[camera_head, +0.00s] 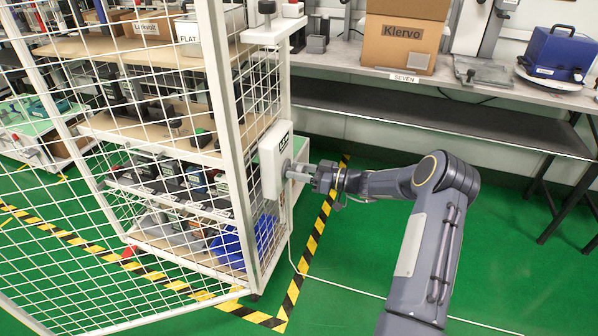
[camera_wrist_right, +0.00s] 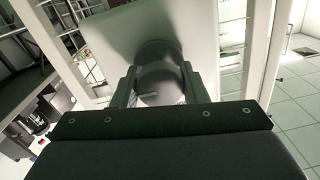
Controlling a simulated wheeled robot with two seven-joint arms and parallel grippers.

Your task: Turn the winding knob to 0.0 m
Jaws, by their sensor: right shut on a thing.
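The winding knob (camera_wrist_right: 160,75) is a grey round knob on the front of a white box (camera_head: 273,160) fixed to the cage post. In the head view the knob is mostly hidden by the gripper. My right gripper (camera_head: 297,172) reaches the box from the right and is shut on the knob. In the right wrist view the two fingers of my right gripper (camera_wrist_right: 161,88) sit on either side of the knob, and the box face (camera_wrist_right: 110,38) is close behind it. I cannot read a setting on the knob. My left gripper is not in view.
A white wire cage (camera_head: 245,240) with stocked shelves stands at the left. A bench (camera_head: 350,68) with a Klervo box (camera_head: 402,42) and a blue case (camera_head: 557,54) runs along the back. The green floor (camera_head: 350,250) is clear around my right arm.

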